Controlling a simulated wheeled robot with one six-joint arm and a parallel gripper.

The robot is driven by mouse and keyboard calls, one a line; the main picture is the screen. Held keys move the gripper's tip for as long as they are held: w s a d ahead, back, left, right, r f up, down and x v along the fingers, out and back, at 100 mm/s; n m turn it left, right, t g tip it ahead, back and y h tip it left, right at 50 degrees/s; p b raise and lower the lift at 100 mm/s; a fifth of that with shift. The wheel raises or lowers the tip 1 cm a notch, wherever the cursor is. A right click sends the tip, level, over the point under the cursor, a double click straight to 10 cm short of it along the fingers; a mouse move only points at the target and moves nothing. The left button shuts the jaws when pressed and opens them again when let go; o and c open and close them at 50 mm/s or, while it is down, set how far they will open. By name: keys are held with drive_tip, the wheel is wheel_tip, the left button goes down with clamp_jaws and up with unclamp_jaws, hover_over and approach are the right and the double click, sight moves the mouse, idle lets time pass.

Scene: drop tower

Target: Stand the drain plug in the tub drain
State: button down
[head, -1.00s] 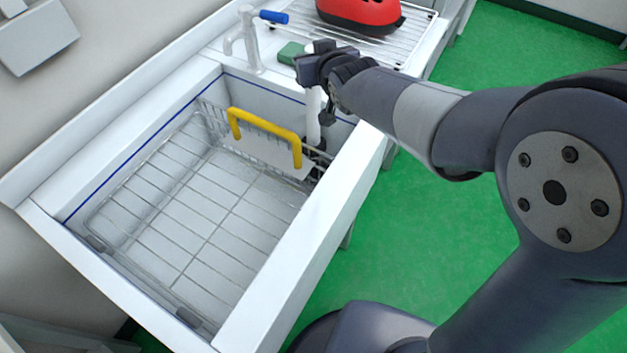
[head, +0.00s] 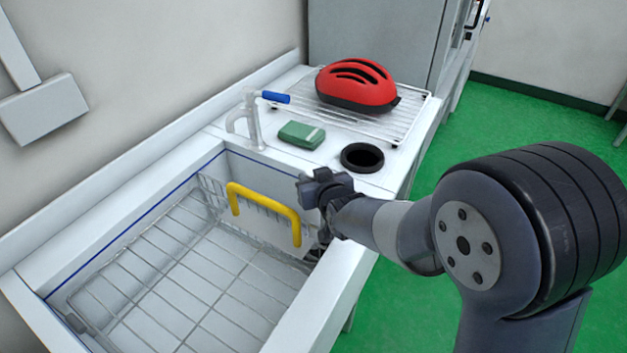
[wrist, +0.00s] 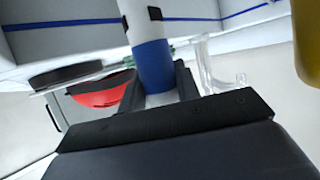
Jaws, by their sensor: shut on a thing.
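My gripper (head: 324,190) is at the tub's far right corner, about level with the rim. In the wrist view its fingers (wrist: 158,92) are shut on a white tube with a blue band, which I take for the drain plug (wrist: 153,60). The plug's lower end is out of the wrist view, and my gripper and the tub wall hide the plug in the head view. I cannot tell whether it touches the tub floor. The tub (head: 285,325) is white, with a blue line inside. The tub drain is hidden.
A wire basket (head: 165,265) with a yellow handle (head: 262,208) fills much of the tub, close left of my gripper. Behind stand a tap (head: 252,125), a green block (head: 301,135), a black ring (head: 362,158) and a red helmet (head: 356,84) on a wire rack (head: 408,118).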

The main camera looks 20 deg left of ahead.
drive_tip(key=shift+f, duration=0.2)
drive_tip(key=shift+f, duration=0.1)
drive_tip(key=c, duration=1)
unclamp_jaws()
drive_tip(key=shift+c, duration=0.2)
drive_tip(key=v, duration=1.2)
